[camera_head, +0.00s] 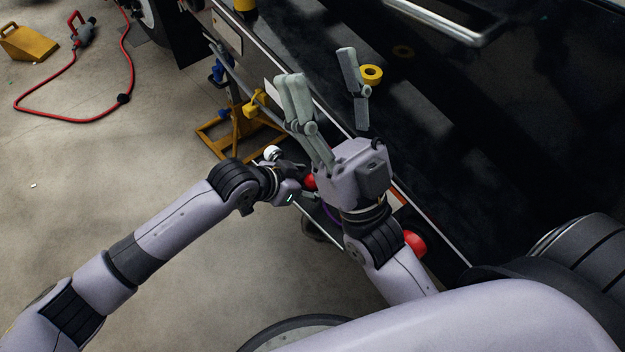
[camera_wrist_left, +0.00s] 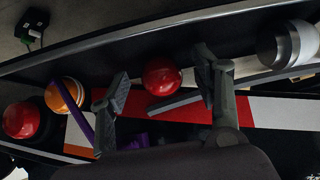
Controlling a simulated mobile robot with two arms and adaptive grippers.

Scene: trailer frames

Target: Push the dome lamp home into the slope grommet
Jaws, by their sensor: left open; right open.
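In the left wrist view a red dome lamp (camera_wrist_left: 161,76) lies between the parted fingers of my open left gripper (camera_wrist_left: 163,86); whether they touch it is unclear. It shows in the head view as a red patch (camera_head: 310,181) beside my left gripper (camera_head: 306,192), mostly hidden. Another red dome (camera_wrist_left: 20,120) and an orange banded dome (camera_wrist_left: 65,95) sit to the left. I cannot make out the slope grommet or whether the lamp is seated. My right gripper (camera_head: 325,85) is open and empty above the black surface.
A yellow ring (camera_head: 371,74) lies beyond my right gripper on the dark surface (camera_head: 470,130). A red-and-white strip (camera_wrist_left: 275,112) runs along the edge. A silver-white round part (camera_wrist_left: 292,42) stands at right in the wrist view. Purple material (camera_wrist_left: 134,142) lies below the left finger.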

